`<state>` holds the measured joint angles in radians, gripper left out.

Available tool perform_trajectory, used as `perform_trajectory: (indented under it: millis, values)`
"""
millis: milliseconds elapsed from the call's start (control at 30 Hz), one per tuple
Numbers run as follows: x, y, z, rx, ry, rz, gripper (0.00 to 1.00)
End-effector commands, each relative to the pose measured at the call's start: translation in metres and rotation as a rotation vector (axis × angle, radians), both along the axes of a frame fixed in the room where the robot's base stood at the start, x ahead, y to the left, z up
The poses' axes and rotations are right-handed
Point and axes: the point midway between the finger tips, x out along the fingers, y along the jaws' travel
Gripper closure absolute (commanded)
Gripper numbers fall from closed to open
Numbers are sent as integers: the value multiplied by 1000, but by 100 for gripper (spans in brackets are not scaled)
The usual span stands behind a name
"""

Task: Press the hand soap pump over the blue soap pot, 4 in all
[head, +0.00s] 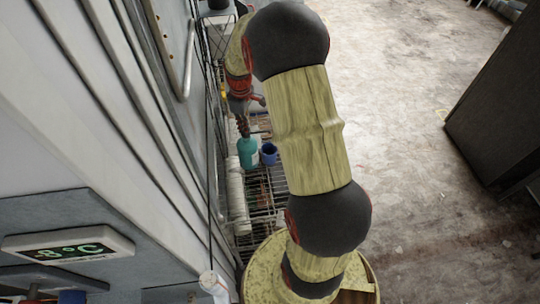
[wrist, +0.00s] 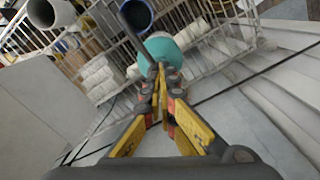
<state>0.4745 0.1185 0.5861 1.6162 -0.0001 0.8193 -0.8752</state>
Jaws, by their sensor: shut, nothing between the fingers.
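A teal hand soap bottle (head: 247,151) stands on a wire rack, close to the freezer wall. In the wrist view its teal body (wrist: 162,46) shows just beyond my fingertips, and its dark spout points up towards the pot. The blue soap pot (head: 269,154) stands just right of the bottle; in the wrist view the blue pot (wrist: 136,14) shows at the top. My gripper (wrist: 160,72) is shut and empty, pointing at the bottle's top. In the head view my gripper (head: 243,124) is directly above the bottle. The fingertips cover the pump head, so I cannot tell whether they touch it.
The wire rack (wrist: 215,42) also holds white rolls (wrist: 98,78) and a white cup-like container (wrist: 50,13). A freezer door with a handle (head: 187,60) is close on the left.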

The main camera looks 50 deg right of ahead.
Motion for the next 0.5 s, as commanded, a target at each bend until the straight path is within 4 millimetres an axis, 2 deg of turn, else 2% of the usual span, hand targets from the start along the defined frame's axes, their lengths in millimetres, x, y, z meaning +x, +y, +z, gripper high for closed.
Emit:
perform_trajectory:
  millis: [267, 500]
  values:
    - [-1, 1, -2, 2, 4, 0, 100]
    - [-1, 1, 9, 2, 4, 0, 100]
